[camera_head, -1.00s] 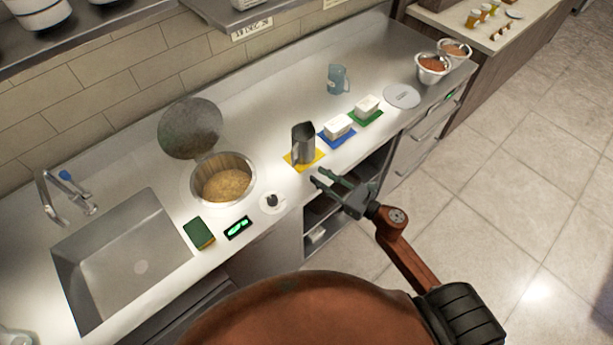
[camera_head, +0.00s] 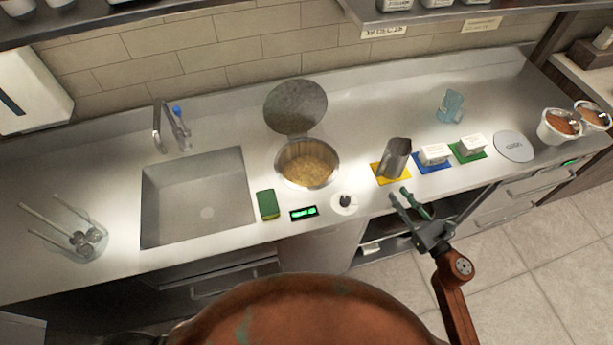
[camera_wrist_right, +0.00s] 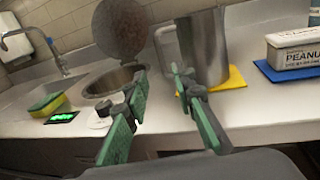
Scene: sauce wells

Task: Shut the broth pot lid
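The broth pot (camera_head: 306,166) is a round metal well sunk in the counter, with tan broth in it. Its round grey lid (camera_head: 295,107) stands raised at the back of the well, so the pot is open. The lid also shows in the right wrist view (camera_wrist_right: 120,30), behind the pot's rim (camera_wrist_right: 112,80). My right gripper (camera_head: 398,199) is open and empty at the counter's front edge, to the right of the pot and apart from the lid. Its two green fingers are spread in the right wrist view (camera_wrist_right: 157,82). My left gripper is not in view.
A metal pitcher (camera_head: 395,158) stands on a yellow mat right of the pot, near my right gripper. A knob (camera_head: 344,203), a green display (camera_head: 303,213) and a sponge (camera_head: 267,204) lie in front. A sink (camera_head: 196,200) is at left.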

